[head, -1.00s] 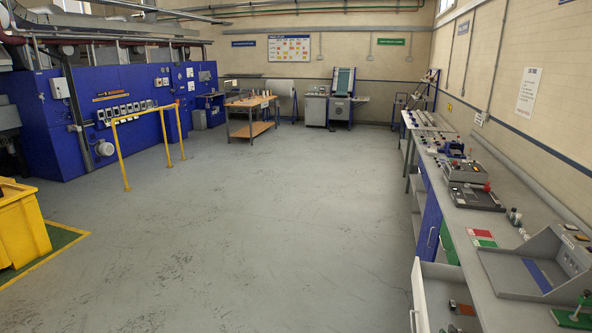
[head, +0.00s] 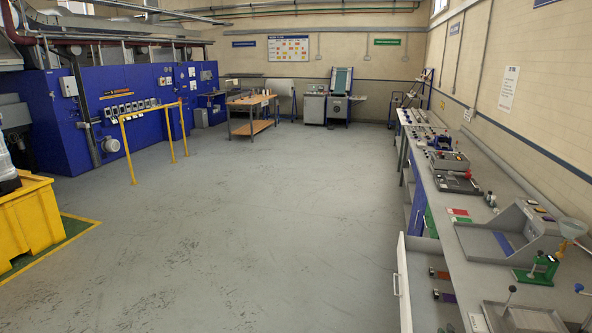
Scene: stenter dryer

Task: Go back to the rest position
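I make out neither my left nor my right gripper in the head view, so I cannot see whether they are open or shut. No thing held by me shows. The task names no object. The open grey floor (head: 235,215) of the dryer hall lies in front of me.
A long grey bench (head: 440,206) with instruments runs along the right wall. Its open drawer (head: 402,290) juts into the floor at the lower right. A yellow bin (head: 30,218) stands at left. A yellow rail (head: 128,150) fronts the blue dryer (head: 45,125). The middle floor is clear.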

